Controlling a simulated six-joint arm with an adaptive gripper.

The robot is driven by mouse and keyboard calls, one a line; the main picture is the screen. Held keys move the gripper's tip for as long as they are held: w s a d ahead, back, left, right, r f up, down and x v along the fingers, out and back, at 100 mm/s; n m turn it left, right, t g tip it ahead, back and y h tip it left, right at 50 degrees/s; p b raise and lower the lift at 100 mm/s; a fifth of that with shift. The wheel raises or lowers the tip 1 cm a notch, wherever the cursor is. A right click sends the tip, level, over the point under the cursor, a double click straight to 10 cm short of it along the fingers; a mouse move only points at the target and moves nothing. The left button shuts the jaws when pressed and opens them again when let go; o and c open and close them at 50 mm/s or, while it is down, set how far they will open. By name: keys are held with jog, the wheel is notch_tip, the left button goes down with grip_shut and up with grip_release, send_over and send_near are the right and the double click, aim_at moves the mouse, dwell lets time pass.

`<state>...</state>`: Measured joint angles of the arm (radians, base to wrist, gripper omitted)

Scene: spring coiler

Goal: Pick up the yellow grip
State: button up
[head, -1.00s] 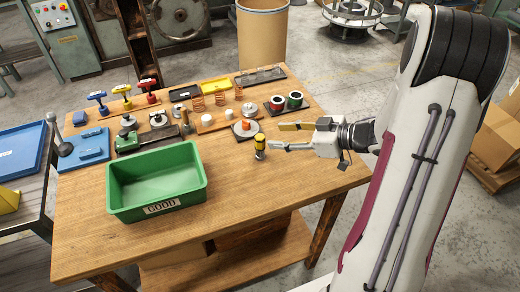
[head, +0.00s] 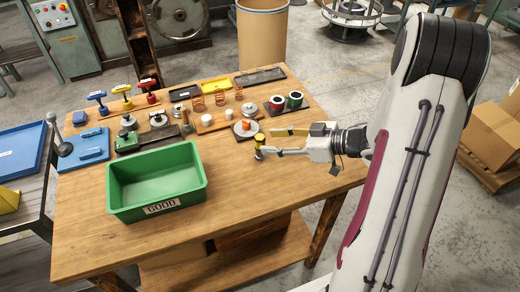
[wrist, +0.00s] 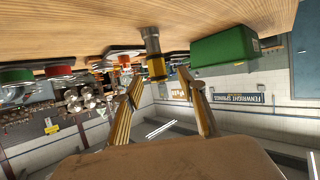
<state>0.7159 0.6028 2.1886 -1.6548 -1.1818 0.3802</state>
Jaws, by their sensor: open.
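The yellow grip, a small upright cylinder with a yellow band and dark parts (head: 259,141), stands on the wooden table right of the green bin. In the wrist view, which is upside down, it (wrist: 157,68) shows between the two fingertips, at or just beyond their ends. My gripper (head: 264,143) is open, low over the table and roughly level, its fingers pointing left at the grip. In the head view the near fingertip overlaps the grip. I cannot tell whether they touch. My gripper's two yellowish fingers also show in the wrist view (wrist: 160,76).
A green bin marked GOOD (head: 155,186) stands on the left. Springs, spools (head: 294,99) and blue, yellow and red handled tools (head: 121,91) line the back. The front right of the table is clear.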

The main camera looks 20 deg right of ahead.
aim_at(264, 142)
jog(key=shift+w+a+f, duration=0.1)
dwell(0.3)
jog(key=shift+f+x, duration=0.25)
jog(key=shift+x, duration=1.55)
jog(key=shift+w+a+f, duration=0.25)
jog(key=shift+w+f, duration=0.05)
jog(key=shift+w, duration=0.2)
grip_shut()
